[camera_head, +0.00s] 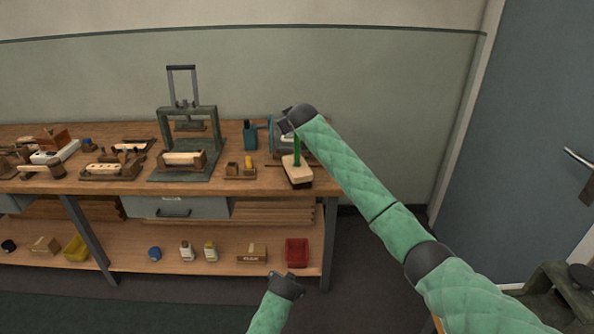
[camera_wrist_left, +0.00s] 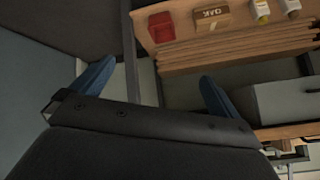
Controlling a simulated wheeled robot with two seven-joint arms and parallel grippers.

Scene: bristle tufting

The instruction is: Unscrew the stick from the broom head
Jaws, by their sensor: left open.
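The broom head (camera_head: 298,178), a pale wooden block with dark bristles beneath, is at the right end of the workbench. The green stick (camera_head: 297,146) stands upright from it. My right gripper (camera_head: 282,124) is by the top of the stick; its fingers are too small and covered to tell whether they hold it. My left gripper (camera_head: 288,284) is low in front of the bench, well below the broom head. In the left wrist view its two blue fingers (camera_wrist_left: 155,88) are spread apart with nothing between them.
The workbench (camera_head: 215,185) also bears a green press (camera_head: 187,112), a teal container (camera_head: 250,135) and several wooden blocks. A red bin (camera_head: 297,252) and an OAK box (camera_head: 251,254) stand on the lower shelf near my left gripper. A door (camera_head: 545,120) is at the right.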

